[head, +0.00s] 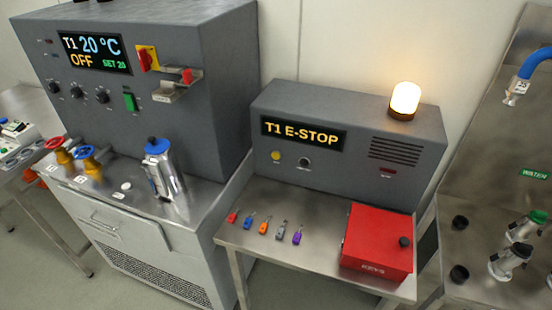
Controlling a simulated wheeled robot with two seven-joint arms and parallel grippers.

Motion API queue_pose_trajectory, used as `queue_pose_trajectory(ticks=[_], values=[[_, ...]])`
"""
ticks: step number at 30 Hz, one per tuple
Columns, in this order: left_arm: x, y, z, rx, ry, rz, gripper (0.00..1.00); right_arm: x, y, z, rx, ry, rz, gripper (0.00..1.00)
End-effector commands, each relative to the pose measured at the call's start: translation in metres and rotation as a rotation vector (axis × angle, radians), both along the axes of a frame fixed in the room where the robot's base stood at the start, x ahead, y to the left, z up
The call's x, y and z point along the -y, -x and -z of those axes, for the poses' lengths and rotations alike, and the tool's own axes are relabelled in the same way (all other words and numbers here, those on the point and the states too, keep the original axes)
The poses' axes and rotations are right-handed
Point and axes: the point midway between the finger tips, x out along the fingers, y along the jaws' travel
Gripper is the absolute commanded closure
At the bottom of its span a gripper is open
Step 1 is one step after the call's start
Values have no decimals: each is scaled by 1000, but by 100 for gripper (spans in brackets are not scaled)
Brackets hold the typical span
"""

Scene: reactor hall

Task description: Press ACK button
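A grey alarm box stands on a metal table, its display (303,133) reading "T1 E-STOP". A lit amber beacon (405,98) sits on top of it. Below the display on the box's front are a round yellow button (276,156) and a dark round knob or switch (304,162). The labels near them are too small to read, so I cannot tell for certain which is the ACK button. Nothing covers either one. Neither of my grippers is in view.
Several coloured padlocks or tags (263,228) lie in front of the box, beside a red KEYS box (376,242). Fittings (508,262) stand at right.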

Motion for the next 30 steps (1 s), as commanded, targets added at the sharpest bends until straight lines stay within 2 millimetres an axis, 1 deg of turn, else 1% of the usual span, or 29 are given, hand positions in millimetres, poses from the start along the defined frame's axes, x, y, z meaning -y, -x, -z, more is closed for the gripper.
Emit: queue_pose_trajectory(ticks=[8, 11, 12, 14, 30], values=[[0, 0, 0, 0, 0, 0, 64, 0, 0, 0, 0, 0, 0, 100], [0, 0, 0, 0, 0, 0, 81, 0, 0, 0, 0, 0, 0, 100], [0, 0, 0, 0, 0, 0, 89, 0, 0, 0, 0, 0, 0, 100], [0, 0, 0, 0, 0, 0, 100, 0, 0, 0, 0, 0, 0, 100], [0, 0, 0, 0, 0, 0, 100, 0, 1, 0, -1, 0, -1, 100]])
